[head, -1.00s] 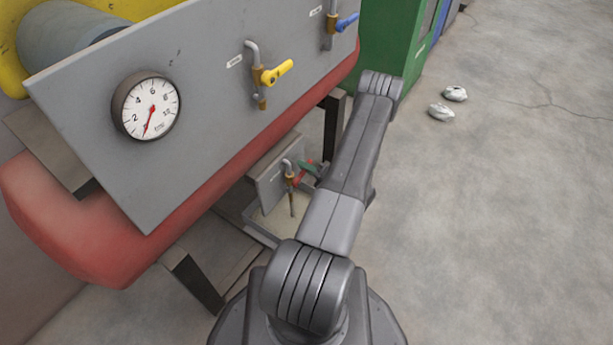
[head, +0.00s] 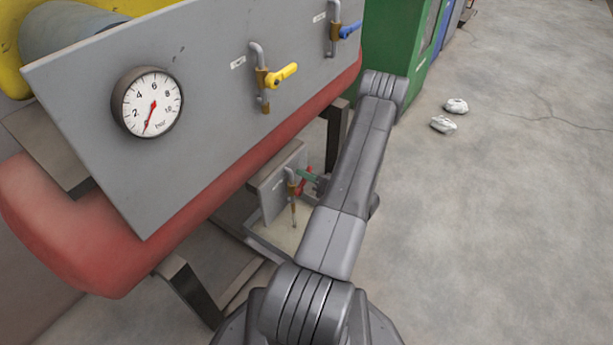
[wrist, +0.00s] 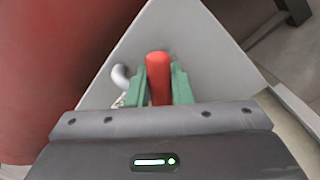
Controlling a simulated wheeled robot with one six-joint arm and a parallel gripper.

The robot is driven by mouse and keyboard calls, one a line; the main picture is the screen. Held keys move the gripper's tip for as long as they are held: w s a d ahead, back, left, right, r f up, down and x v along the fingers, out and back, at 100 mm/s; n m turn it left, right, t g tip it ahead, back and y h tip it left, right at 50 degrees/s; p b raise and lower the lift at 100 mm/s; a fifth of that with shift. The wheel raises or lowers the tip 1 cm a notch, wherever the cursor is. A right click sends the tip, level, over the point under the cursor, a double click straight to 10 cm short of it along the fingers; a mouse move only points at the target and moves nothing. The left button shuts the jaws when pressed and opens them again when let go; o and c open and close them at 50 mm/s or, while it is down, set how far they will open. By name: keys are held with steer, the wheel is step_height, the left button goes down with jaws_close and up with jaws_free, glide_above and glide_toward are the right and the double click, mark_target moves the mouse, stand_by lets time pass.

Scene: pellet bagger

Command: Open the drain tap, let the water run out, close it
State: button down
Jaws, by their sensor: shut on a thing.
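The drain tap (head: 291,188) is a small brass tap on a low grey plate beneath the red tank, with its spout pointing down. Its red lever handle (head: 301,187) sticks out to the right. My gripper (head: 309,177) is at the handle, its green fingers small in the head view. In the wrist view the red handle (wrist: 157,78) stands between the green fingers of my gripper (wrist: 158,88), which are shut on it. A pale tray (head: 268,237) lies on the floor below the spout.
A slanted grey panel (head: 210,110) above carries a round gauge (head: 148,101), a yellow-handled valve (head: 277,76) and a blue-handled valve (head: 346,30). The red tank (head: 75,230) and dark legs crowd the left. White crumpled lumps (head: 443,124) lie on otherwise clear floor at the right.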

steer(key=c, duration=1.3)
jaws_free()
